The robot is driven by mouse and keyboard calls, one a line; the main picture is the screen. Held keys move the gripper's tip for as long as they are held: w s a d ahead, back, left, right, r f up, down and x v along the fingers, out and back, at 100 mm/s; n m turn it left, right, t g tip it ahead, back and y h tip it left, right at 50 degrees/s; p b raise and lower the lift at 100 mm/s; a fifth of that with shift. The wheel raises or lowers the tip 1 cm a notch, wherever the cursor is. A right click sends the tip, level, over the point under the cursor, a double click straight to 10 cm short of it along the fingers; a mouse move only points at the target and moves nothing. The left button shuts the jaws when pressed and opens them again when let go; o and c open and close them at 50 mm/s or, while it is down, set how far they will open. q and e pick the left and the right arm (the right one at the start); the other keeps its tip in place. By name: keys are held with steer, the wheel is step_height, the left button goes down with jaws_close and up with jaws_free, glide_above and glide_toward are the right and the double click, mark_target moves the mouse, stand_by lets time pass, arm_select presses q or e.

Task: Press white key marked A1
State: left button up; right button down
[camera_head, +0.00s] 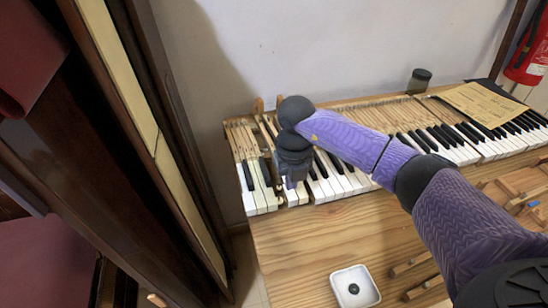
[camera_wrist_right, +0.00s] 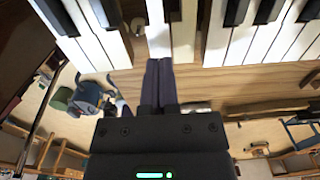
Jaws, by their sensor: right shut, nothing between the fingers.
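The piano's white keys (camera_head: 329,187) run along the front of an opened wooden keyboard, with black keys (camera_head: 318,165) between them. No A1 marking is legible in either view. My right gripper (camera_head: 291,183) points down over the left part of the keyboard; my wrist hides the keys behind it. In the right wrist view the gripper's dark fingers (camera_wrist_right: 158,66) are together and empty. Their tips overlap the front end of a white key (camera_wrist_right: 156,38) beside a dark gap (camera_wrist_right: 136,22). I cannot tell whether they touch it. My left gripper is not in view.
A small white dish (camera_head: 341,287) stands on the wooden bench (camera_head: 290,250) in front. A dark jar (camera_head: 419,79) and a paper sheet (camera_head: 482,103) are at the back right. Loose wooden pieces (camera_head: 408,265) lie at right. A dark panel (camera_head: 163,110) stands upright at left.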

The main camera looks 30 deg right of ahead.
steer(key=shift+f, duration=0.15)
steer(key=shift+f+b, duration=0.75)
steer(key=shift+f, duration=0.4)
step_height(320, 180, up, 9)
steer(key=p, duration=0.8)
